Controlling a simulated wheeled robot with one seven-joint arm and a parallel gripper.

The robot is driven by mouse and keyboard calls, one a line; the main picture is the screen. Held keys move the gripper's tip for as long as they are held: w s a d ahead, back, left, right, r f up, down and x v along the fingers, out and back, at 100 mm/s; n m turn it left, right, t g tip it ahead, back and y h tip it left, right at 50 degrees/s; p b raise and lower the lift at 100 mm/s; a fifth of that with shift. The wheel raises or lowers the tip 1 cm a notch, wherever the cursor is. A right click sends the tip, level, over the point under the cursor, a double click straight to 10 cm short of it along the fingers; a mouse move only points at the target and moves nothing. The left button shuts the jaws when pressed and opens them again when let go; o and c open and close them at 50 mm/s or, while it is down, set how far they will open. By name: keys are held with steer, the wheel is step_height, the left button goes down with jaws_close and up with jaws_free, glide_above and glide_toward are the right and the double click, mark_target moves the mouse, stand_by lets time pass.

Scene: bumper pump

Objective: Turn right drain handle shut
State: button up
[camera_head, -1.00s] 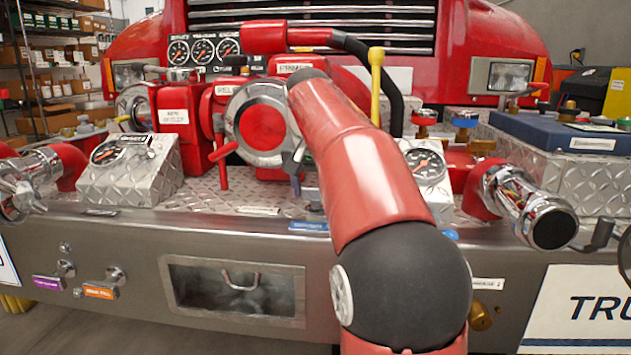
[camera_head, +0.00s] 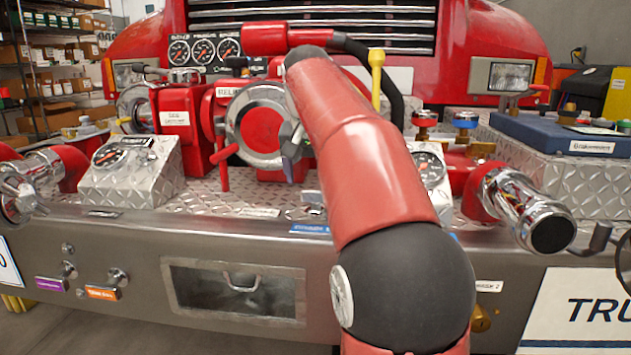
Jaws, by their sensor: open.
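No handle here can be read clearly as the right drain handle. A brass fitting (camera_head: 480,319) shows on the bumper face at the right, beside my arm's dark elbow joint. A small white label (camera_head: 488,286) sits above it, its text too small to read surely. My elbow covers the bumper just left of the fitting. My red arm rises from the bottom and reaches toward the pump (camera_head: 262,125) in the middle. Its far end is hidden behind the arm. Small grey parts show beside the arm at the pump; I cannot tell whether they are mine.
A chrome outlet (camera_head: 528,212) juts forward at the right, with a grey crank handle (camera_head: 598,238) beside it. A yellow-topped lever (camera_head: 376,80) stands behind my arm. Two tagged pull handles (camera_head: 52,278) are at the bumper's left.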

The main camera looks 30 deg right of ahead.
steer(key=v, duration=0.3)
steer(key=shift+r+p, duration=0.25)
steer(key=shift+p, duration=0.1)
steer(key=shift+s+a, duration=0.1)
steer(key=s+a+f+n+y, duration=0.1)
steer(key=s+a+f+n, duration=0.1)
steer(key=s+a+f, duration=0.2)
steer(key=s+a+f+n+t+p, duration=0.1)
steer(key=s+a+f, duration=0.4)
steer(key=s+f, duration=0.5)
steer(key=s+a+f+n+y, duration=0.1)
steer(key=s+a+f+n, duration=0.3)
steer(key=s+f, duration=0.4)
steer(key=shift+s+a+t+y+p, duration=0.3)
steer(key=shift+s+a+t, duration=0.1)
steer(key=shift+s, duration=0.55)
steer(key=shift+f, duration=0.15)
